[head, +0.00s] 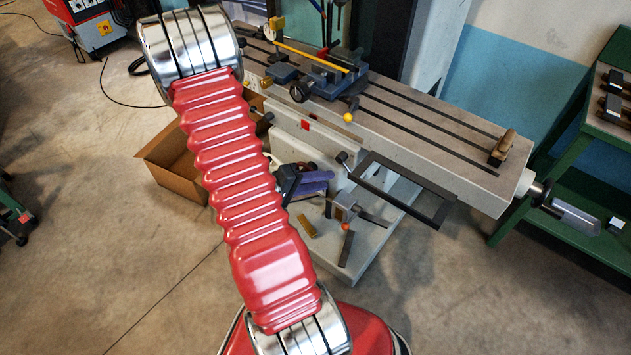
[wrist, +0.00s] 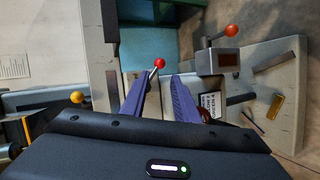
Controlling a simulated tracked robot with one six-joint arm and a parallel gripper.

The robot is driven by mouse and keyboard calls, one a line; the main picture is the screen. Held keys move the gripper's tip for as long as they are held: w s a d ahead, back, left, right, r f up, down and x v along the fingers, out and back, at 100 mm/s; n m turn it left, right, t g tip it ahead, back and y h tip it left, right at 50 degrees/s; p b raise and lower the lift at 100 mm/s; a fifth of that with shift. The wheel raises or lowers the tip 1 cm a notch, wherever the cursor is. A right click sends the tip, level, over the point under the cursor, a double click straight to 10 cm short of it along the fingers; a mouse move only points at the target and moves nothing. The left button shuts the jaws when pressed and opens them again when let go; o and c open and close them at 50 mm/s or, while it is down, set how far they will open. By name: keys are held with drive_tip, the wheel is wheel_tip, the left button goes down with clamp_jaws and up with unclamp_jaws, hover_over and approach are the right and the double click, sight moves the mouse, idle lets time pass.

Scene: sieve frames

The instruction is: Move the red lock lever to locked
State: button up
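In the wrist view a lever with a red ball knob (wrist: 159,63) shows just past my fingertips. Its short metal stem runs down beside the left finger; I cannot tell whether they touch. My gripper (wrist: 163,77) has two purple-blue fingers that stand apart, with the knob beyond the gap between them. The lever's base is partly hidden by the left finger. In the head view my gripper (head: 318,182) is low in front of the machine table, and I cannot make out the red lever there. Its locked position cannot be read.
An orange-red ball handle (wrist: 231,31) stands to the right; it also shows in the head view (head: 345,227). A yellow ball knob (wrist: 77,97) is at left. The slotted machine table (head: 430,130) and a dark rectangular frame (head: 436,216) are near my gripper. A cardboard box (head: 168,172) stands left.

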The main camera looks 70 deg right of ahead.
drive_tip(key=shift+v, duration=0.85)
drive_tip(key=w+a+r+n+t+y, duration=0.1)
drive_tip(key=w+a+r+t+y, duration=0.15)
drive_tip(key=w+a+r, duration=0.55)
drive_tip(key=w+a+r+n+t+y, duration=0.2)
drive_tip(key=w+a+r+t, duration=0.3)
drive_tip(key=a, duration=0.5)
drive_tip(key=w+a+r+n+t+y, duration=0.2)
drive_tip(key=a+r, duration=0.4)
drive_tip(key=a, duration=0.5)
drive_tip(key=w+a+r+n+t+y, duration=0.1)
drive_tip(key=a+r+n+t+y, duration=0.2)
drive_tip(key=a+r, duration=0.4)
drive_tip(key=a+n+t, duration=0.1)
drive_tip(key=a+t, duration=0.1)
drive_tip(key=a, duration=0.3)
drive_tip(key=shift+w+a+n+y, duration=0.25)
drive_tip(key=shift+w+n+y, duration=0.05)
drive_tip(key=shift+w+y, duration=0.05)
drive_tip(key=shift+o, duration=0.4)
drive_tip(key=shift+d, duration=0.15)
